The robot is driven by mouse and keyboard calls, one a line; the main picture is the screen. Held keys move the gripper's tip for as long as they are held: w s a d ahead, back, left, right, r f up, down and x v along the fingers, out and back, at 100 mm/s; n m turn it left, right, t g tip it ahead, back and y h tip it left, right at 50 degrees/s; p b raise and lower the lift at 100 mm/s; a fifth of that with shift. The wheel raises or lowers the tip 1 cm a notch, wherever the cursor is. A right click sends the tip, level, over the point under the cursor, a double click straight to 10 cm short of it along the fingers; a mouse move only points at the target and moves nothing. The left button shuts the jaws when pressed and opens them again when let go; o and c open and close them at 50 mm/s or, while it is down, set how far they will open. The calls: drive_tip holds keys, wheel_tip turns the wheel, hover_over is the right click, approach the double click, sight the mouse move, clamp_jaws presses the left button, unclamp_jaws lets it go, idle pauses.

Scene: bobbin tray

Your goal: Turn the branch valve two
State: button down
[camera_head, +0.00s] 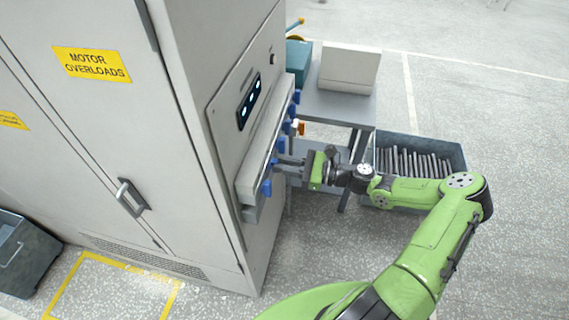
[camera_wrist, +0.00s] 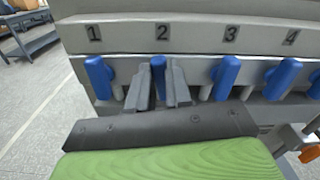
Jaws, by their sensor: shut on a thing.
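Branch valve two is a blue lever under the number 2. In the wrist view the blue lever of valve two (camera_wrist: 158,68) stands between the two dark fingers of my gripper (camera_wrist: 160,82), which is shut on it. The fingers hide most of the lever and its stem. In the head view my gripper (camera_head: 288,161) reaches from the right to the valve row on the cabinet's side, and the held lever is hard to make out.
Blue levers one (camera_wrist: 99,77), three (camera_wrist: 226,77) and four (camera_wrist: 282,77) flank it closely on the grey manifold (camera_wrist: 195,32). An orange-handled part (camera_wrist: 309,155) sits low at right. A table (camera_head: 340,106) stands behind.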

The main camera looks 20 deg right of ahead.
drive_tip(key=n+b, duration=0.1)
drive_tip(key=n, duration=0.1)
drive_tip(key=n+b, duration=0.1)
drive_tip(key=n, duration=0.2)
drive_tip(key=n+b, duration=0.1)
drive_tip(key=n, duration=0.2)
drive_tip(key=shift+s+a+f, duration=0.25)
drive_tip(key=shift+s+f, duration=0.15)
drive_tip(key=n+b, duration=0.1)
drive_tip(key=n, duration=0.2)
drive_tip(key=n+b, duration=0.1)
drive_tip(key=shift+s+f+n+b, duration=0.15)
drive_tip(key=shift+f+n+b, duration=0.1)
drive_tip(key=shift+n+b, duration=0.1)
drive_tip(key=shift+f+n+b, duration=0.15)
drive_tip(key=shift+n+b, duration=0.9)
drive_tip(key=shift+n, duration=0.4)
drive_tip(key=c, duration=1)
unclamp_jaws()
drive_tip(key=shift+c, duration=0.2)
